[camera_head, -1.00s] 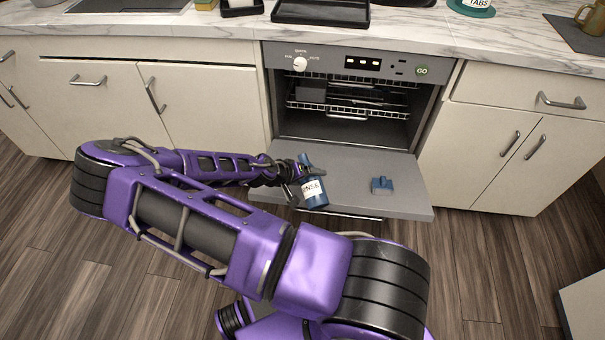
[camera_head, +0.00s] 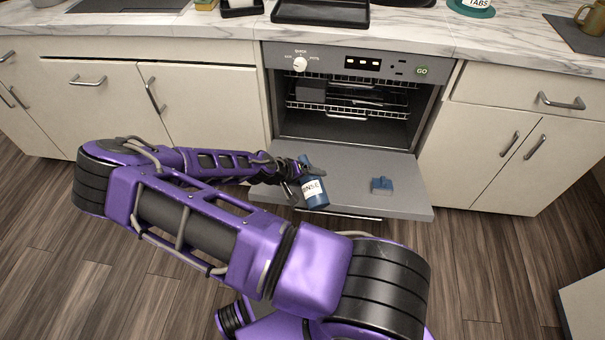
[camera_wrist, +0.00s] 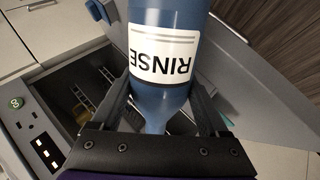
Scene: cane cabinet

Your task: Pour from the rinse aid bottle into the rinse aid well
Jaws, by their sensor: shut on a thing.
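The blue rinse aid bottle (camera_head: 315,194), with a white RINSE label, is above the left part of the open dishwasher door, leaning slightly. My gripper (camera_head: 303,172) is shut on it near its upper part. In the wrist view the bottle (camera_wrist: 172,85) sits between the two fingers, with its narrow neck towards the palm. A small blue fitting (camera_head: 382,185) is on the door, to the right of the bottle and apart from it; it may be the rinse aid well, but its opening cannot be made out. No liquid shows.
The grey dishwasher door (camera_head: 350,166) is folded down flat, with bare room around the blue fitting. Racks (camera_head: 350,108) are inside the dishwasher. Cream cabinets (camera_head: 490,150) flank it. The marble counter (camera_head: 420,35) above holds a black tray (camera_head: 320,12) and other items.

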